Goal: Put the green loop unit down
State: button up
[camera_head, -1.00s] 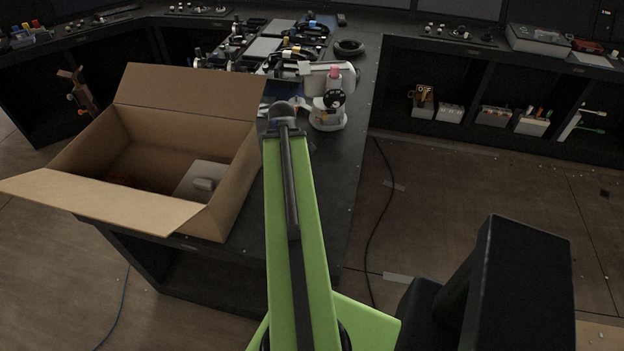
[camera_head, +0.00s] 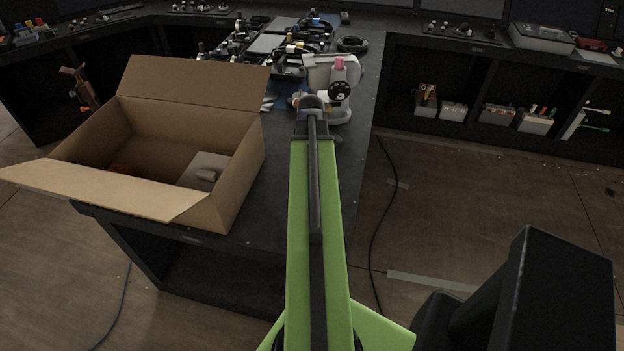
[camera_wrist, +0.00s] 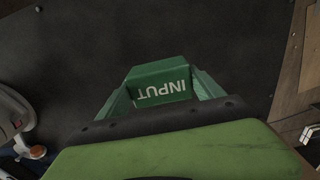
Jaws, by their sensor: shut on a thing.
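The green loop unit (camera_wrist: 160,83) shows in the wrist view as a green block with the word INPUT upside down on it. My gripper (camera_wrist: 163,92) is shut on it, with a green finger on each side. The dark tabletop (camera_wrist: 215,35) lies beyond the unit; I cannot tell how large the gap is. In the head view my green arm reaches over the dark bench (camera_head: 270,205), and its end hides the gripper and the unit.
An open cardboard box (camera_head: 240,185) stands on the bench left of my arm, with a grey item inside. A white device (camera_head: 338,90) stands just beyond the arm's end. Several parts and coiled cables crowd the far bench. Bare dark top shows between box and arm.

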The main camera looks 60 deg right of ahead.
jog(key=shift+w+d+f, duration=0.15)
jog(key=shift+d+f, duration=0.15)
jog(key=shift+d, duration=0.05)
notch_tip(320, 180, down, 4)
jog(key=b, duration=0.4)
jog(key=shift+w+f, duration=0.15)
jog(key=shift+w+r, duration=0.1)
jog(key=shift+r, duration=0.1)
jog(key=shift+a+f, duration=0.1)
jog(key=shift+f, duration=0.05)
jog(key=o, duration=1.9)
notch_tip(320, 180, up, 13)
jog(key=p, duration=1.2)
jog(key=shift+f, duration=0.3)
